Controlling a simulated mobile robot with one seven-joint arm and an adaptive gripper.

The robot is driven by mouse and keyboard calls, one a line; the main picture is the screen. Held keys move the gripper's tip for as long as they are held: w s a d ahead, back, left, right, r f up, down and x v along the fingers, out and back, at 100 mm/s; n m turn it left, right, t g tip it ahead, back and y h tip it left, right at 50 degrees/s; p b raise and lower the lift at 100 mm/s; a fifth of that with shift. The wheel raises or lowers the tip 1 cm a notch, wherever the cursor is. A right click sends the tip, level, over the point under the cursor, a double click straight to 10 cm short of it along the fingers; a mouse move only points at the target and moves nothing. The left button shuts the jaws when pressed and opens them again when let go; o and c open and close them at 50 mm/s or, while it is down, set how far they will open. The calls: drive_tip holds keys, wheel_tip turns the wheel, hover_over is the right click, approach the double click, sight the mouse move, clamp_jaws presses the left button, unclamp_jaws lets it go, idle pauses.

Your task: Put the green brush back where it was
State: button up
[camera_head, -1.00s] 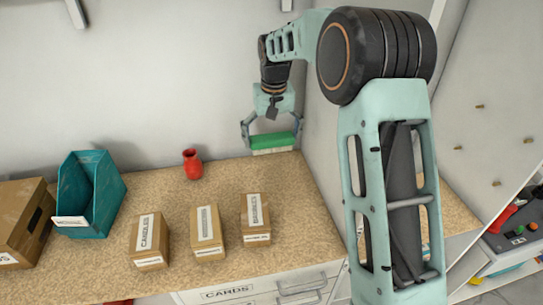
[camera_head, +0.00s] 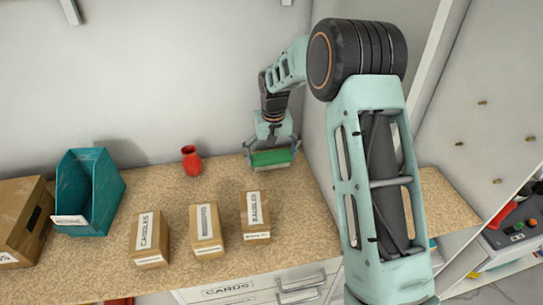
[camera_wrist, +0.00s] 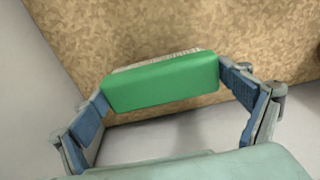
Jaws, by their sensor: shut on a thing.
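The green brush (camera_head: 271,158) is a green block with pale bristles on its underside. It is at the back right of the counter, near the corner of the walls. My gripper (camera_head: 271,152) points down and is shut on the brush, with one finger at each end. In the wrist view the green brush (camera_wrist: 162,82) spans between the blue finger pads of my gripper (camera_wrist: 165,105), bristles toward the counter. The brush is at or just above the counter top; I cannot tell whether the bristles touch it.
The speckled counter (camera_head: 300,215) has free room right of the small red vase (camera_head: 191,160). Three labelled boxes, one of them the right box (camera_head: 256,217), stand in front. A teal bin (camera_head: 92,190) and a brown carton (camera_head: 22,220) are at left. Walls close in behind and right.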

sight(273, 159)
drive_tip(key=o, duration=0.9)
drive_tip(key=shift+f, duration=0.1)
drive_tip(key=r, duration=0.4)
drive_tip(key=s+r, duration=0.1)
drive_tip(key=r, duration=0.3)
drive_tip(key=r+b, duration=0.1)
drive_tip(key=r, duration=0.3)
drive_tip(key=shift+s+d+r, duration=0.15)
drive_tip(key=shift+s, duration=0.1)
